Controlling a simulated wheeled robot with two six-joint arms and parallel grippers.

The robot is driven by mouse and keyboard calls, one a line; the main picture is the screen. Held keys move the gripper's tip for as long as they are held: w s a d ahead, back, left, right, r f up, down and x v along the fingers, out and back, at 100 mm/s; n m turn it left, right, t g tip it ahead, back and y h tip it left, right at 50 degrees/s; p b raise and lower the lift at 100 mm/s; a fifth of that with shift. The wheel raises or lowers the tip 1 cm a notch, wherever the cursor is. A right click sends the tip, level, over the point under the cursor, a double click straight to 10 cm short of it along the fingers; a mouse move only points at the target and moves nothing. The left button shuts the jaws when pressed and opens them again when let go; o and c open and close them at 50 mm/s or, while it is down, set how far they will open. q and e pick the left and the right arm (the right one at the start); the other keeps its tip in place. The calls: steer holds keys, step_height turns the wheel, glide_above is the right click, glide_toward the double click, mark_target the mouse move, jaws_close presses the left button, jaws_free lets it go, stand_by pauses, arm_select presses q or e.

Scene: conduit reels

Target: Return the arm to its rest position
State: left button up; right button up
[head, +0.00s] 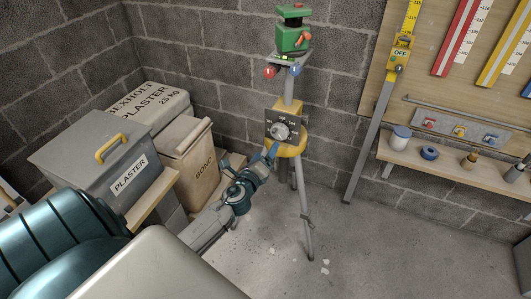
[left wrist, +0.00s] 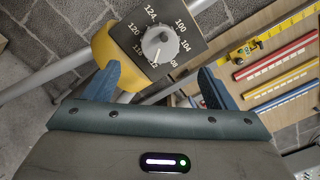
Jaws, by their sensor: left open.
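My left arm reaches in from the lower left in the head view. Its left gripper (head: 268,157) is just below and in front of the dial (head: 280,131) on the yellow-collared tripod (head: 290,146). In the left wrist view the two blue fingers of the left gripper (left wrist: 157,82) stand wide apart with nothing between them. The grey dial (left wrist: 160,46) on its dark numbered plate (left wrist: 184,22) shows beyond the fingertips, apart from them. My right gripper is in neither view.
A green instrument (head: 292,40) tops the tripod. At left stand a grey plaster box (head: 75,160), a bond bag (head: 190,165) and a plaster sack (head: 130,105). At right are a wooden shelf (head: 430,165) and a tool board (head: 440,85). The floor at lower right is mostly clear.

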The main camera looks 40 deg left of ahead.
arm_select(q)
steer(key=s+f+n+g+p, duration=0.1)
steer(key=s+f+n+g, duration=0.45)
steer(key=f, duration=0.85)
steer(key=s+f+n+g+p, duration=0.1)
steer(key=s+f+n+g, duration=0.2)
steer(key=s+f+n, duration=0.85)
steer(key=s+d+f+n+g+h, duration=0.1)
steer(key=s+d+f+n+g, duration=0.2)
steer(key=s+f, duration=0.7)
steer(key=s+d+f+n+g+h+p, duration=0.1)
steer(key=s+d+f+n+g+h, duration=0.1)
steer(key=s+d+f, duration=0.4)
steer(key=s+f+g, duration=0.1)
steer(key=s+f, duration=0.1)
steer(key=s, duration=0.3)
steer(key=s+f+n+g, duration=0.1)
steer(key=s+f, duration=0.2)
steer(key=s, duration=0.2)
steer(key=shift+d+f+g, duration=0.25)
steer(key=shift+d+g, duration=0.05)
steer(key=shift+g, duration=0.05)
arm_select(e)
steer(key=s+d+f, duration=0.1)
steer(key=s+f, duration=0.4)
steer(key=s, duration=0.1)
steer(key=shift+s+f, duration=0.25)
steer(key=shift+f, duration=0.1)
